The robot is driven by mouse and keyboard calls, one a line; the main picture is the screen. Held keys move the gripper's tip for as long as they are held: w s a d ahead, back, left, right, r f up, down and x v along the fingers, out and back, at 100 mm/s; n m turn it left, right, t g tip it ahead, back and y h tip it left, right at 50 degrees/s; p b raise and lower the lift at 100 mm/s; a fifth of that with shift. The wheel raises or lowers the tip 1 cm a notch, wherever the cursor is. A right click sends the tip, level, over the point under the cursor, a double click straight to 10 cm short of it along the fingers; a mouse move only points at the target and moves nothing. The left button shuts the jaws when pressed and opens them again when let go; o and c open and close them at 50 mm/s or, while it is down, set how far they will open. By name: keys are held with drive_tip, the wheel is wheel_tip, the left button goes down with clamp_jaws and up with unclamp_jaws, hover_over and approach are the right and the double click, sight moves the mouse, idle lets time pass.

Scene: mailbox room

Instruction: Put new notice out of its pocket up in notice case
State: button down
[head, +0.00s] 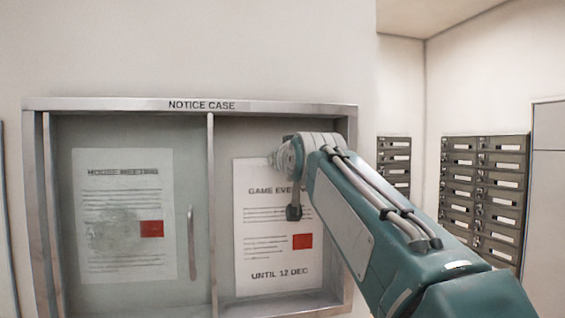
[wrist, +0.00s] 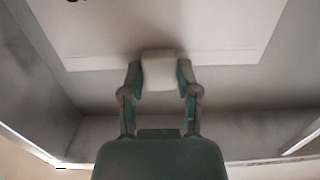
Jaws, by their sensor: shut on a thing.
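The notice case (head: 200,106) is on the wall, with two bays. A white notice reading "GAME EVE…" and "UNTIL 12 DEC" (head: 262,262), with a red square, is upright in the right bay. Its upper right is hidden by my arm. I cannot tell whether the tab is joined to the paper. The paper (wrist: 160,35) fills the top of the wrist view. The notice's pocket is not recognisable.
The left bay holds an older-looking "HOUSE MEETING" notice (head: 125,215) behind a greyish pane with a vertical handle (head: 191,243). A metal divider (head: 212,215) separates the bays. The case frame surrounds my gripper. Grey mailboxes (head: 485,195) are on the right.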

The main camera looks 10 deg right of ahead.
drive_tip(key=shift+c, duration=1.3)
unclamp_jaws()
drive_tip(key=shift+s, duration=0.1)
drive_tip(key=s, duration=1.2)
drive_tip(key=s+f+g, duration=0.4)
drive_tip(key=s+f, duration=0.2)
drive_tip(key=f, duration=0.7)
drive_tip(key=s+f+g, duration=0.3)
drive_tip(key=s+f, duration=0.4)
drive_tip(key=f, duration=0.7)
drive_tip(key=s+f+g, duration=0.4)
drive_tip(key=s+f, duration=0.3)
drive_tip(key=f, duration=0.7)
drive_tip(key=shift+f+g, duration=0.2)
drive_tip(key=shift+g, duration=0.1)
